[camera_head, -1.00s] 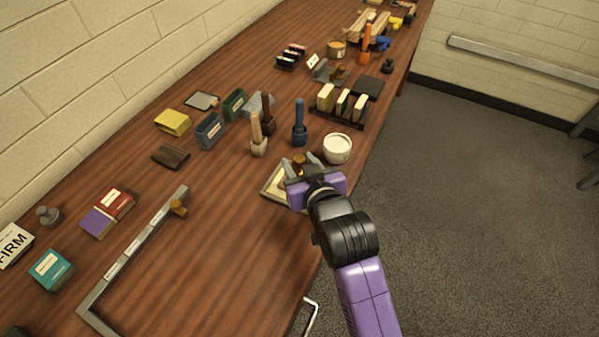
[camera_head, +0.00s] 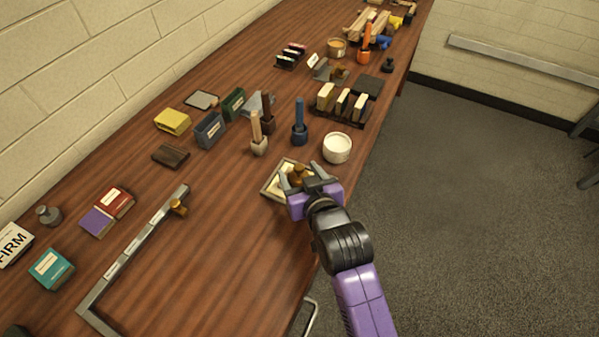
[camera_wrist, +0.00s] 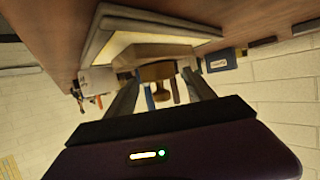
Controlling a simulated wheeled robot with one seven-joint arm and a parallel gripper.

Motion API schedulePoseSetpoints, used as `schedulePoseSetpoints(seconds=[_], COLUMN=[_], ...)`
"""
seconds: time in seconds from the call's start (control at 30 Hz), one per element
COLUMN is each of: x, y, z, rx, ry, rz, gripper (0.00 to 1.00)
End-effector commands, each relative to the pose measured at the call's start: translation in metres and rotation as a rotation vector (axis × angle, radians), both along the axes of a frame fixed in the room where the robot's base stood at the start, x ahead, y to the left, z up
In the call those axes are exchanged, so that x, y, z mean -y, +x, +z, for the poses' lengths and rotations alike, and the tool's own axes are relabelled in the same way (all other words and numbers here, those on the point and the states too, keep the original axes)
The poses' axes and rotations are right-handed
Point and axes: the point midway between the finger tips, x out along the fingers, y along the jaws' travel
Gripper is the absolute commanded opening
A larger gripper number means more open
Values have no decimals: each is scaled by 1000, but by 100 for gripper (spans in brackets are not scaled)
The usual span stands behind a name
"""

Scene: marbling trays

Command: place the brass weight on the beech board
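The brass weight (camera_head: 297,174), a knobbed piece, stands upright on a pale board inside a grey-rimmed tray (camera_head: 268,191) at the table's near edge. In the wrist view the brass weight (camera_wrist: 157,72) shows between my fingers, with a pale slab (camera_wrist: 152,54), which looks like the beech board, against its base. My gripper (camera_head: 294,176) is open around the weight, a finger on each side. In the wrist view my gripper (camera_wrist: 161,82) shows gaps between its fingers and the brass. The contact under the weight is partly hidden.
A white tub (camera_head: 337,148) stands just beyond the tray. A blue-handled tool (camera_head: 299,122) and a pale-handled one (camera_head: 258,135) stand behind it. An L-shaped grey rail (camera_head: 130,255) with a small brass knob lies to the left. The table between is clear.

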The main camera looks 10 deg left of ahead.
Motion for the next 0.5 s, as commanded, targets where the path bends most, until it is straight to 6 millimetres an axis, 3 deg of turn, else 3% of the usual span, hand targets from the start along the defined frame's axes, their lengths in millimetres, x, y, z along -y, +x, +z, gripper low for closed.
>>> schedulePoseSetpoints(seconds=[0.27,0.5], x=[3,21], y=[-6,-42], z=[5,21], rx=[0,0], ry=[0,0], rz=[0,-1], gripper=[63,63])
